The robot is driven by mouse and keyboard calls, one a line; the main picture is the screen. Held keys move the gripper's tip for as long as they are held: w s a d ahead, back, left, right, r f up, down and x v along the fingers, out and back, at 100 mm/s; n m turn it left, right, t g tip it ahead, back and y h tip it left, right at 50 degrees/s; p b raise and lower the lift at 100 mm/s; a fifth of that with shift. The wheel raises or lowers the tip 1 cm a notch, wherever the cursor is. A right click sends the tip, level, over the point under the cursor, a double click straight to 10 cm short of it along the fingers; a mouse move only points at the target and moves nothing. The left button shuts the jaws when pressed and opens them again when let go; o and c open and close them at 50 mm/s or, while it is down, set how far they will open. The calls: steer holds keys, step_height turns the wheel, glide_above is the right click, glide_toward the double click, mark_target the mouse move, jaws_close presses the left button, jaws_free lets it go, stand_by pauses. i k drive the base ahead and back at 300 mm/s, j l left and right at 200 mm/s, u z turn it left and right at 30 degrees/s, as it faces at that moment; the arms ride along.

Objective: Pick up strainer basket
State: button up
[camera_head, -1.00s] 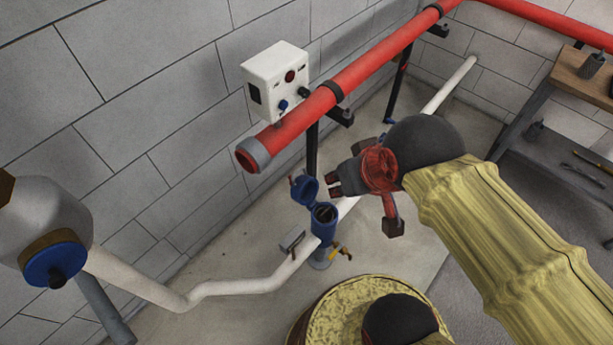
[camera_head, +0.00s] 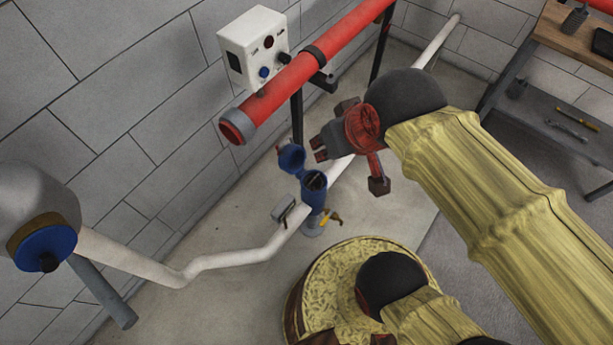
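A blue strainer housing (camera_head: 313,195) stands upright on the white pipe, its blue lid (camera_head: 291,158) swung open at its left. Its open top shows a dark inside with something greyish in it, perhaps the strainer basket (camera_head: 314,181), too small to tell. A dark cylinder with a thin upright stem (camera_head: 574,19) stands on the wooden bench at upper right; I cannot tell whether it is a basket. My gripper (camera_head: 317,149) is just above and right of the housing in the picture, pointing left. Its two dark fingers look apart, with nothing between them.
The white pipe (camera_head: 235,257) bends across the floor. A yellow-handled valve (camera_head: 332,217) sits beside the housing. The workbench (camera_head: 570,35) has tools on its lower shelf.

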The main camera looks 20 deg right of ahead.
mark_target(314, 186)
steer(key=i+l+u, duration=0.15)
steer(key=l+u, duration=0.15)
steer(key=l, duration=0.9)
steer(key=l+u, duration=0.25)
steer(key=l, duration=0.9)
